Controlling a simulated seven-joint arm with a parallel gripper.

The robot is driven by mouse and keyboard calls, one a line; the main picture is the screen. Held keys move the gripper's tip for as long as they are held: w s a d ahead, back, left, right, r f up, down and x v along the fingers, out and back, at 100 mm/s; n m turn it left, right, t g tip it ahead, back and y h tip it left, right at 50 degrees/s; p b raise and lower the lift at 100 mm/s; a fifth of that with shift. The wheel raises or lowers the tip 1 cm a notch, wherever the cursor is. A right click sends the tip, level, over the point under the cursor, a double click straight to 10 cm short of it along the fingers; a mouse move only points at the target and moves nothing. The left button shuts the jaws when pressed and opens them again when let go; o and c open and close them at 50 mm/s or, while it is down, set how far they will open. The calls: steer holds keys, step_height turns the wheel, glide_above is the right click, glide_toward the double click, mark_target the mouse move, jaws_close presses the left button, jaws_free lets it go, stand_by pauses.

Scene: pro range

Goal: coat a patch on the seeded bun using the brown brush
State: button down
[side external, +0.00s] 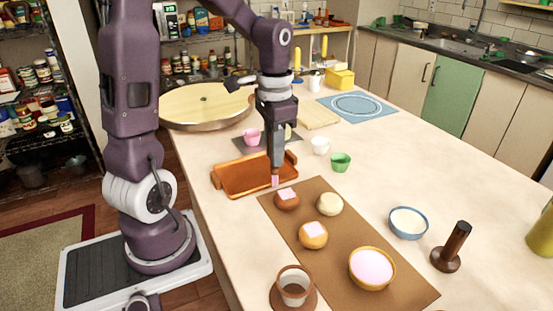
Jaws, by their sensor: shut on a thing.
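My gripper (277,160) is over the counter, shut on a brush whose brown handle is mostly hidden by the fingers. The brush's pink tip (275,181) points down, just above and left of a dark brown bun (288,204). That bun carries a pink patch on top. A golden bun (313,241) in front also has a pink patch. A pale bun (330,204) to the right shows no pink. Seeds are too small to make out on any bun. A yellow bowl (356,283) holds pink coating.
The buns and yellow bowl stand on a brown mat (408,292). An orange tray (222,185) lies left of the gripper. A blue bowl (394,230), a dark wooden upright tool (452,247), a brown cup (295,285), a green cup (341,162) and a white cup (320,145) stand around.

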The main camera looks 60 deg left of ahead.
steer(key=shift+r, duration=2.2)
